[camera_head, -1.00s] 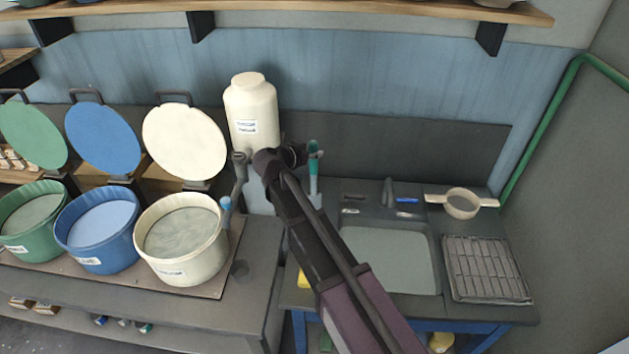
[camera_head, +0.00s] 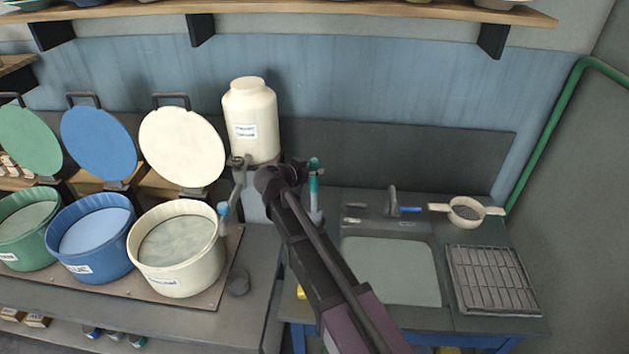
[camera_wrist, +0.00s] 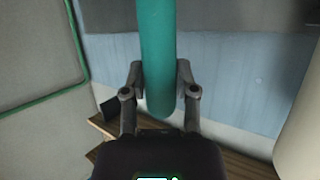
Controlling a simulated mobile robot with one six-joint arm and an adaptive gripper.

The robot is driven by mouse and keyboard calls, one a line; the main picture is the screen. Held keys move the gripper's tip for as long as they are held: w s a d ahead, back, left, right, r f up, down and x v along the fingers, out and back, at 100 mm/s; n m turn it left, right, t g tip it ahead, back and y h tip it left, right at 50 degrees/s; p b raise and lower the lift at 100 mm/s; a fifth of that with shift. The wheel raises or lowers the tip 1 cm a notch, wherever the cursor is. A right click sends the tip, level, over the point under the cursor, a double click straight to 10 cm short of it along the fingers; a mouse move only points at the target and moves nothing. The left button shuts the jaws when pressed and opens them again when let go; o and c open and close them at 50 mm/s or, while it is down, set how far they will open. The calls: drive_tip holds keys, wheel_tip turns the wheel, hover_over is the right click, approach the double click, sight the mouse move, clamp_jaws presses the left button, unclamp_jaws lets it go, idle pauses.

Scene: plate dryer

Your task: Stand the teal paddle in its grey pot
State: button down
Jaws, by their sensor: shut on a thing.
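The teal paddle's handle (camera_head: 314,178) stands roughly upright in the head view, right of the cream dispenser. In the wrist view the teal handle (camera_wrist: 157,50) runs between my gripper's fingers (camera_wrist: 157,85), which are shut on it. In the head view my gripper (camera_head: 303,176) is small and partly hidden, reaching from the left to the handle. A pale part shows below the handle; its lower end is hidden by my arm. A small dark grey round pot (camera_head: 238,282) stands on the left bench, right of the cream tub. The paddle is apart from this pot.
The cream tub (camera_head: 178,285), blue tub (camera_head: 92,262) and green tub (camera_head: 25,250) stand open at left. The cream dispenser (camera_head: 250,110) stands behind. The sink (camera_head: 400,270), drying rack (camera_head: 492,280) and strainer (camera_head: 466,212) are at right. A shelf (camera_head: 340,18) runs above.

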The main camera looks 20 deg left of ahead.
sight(311, 180)
drive_tip(key=shift+f+b, duration=1.85)
drive_tip(key=shift+f, duration=0.25)
drive_tip(key=shift+c, duration=2)
unclamp_jaws()
drive_tip(key=shift+r, duration=0.25)
drive_tip(key=p+v, duration=0.4)
drive_tip(key=v, duration=0.8)
drive_tip(key=shift+p, duration=0.35)
drive_tip(key=shift+d, duration=0.1)
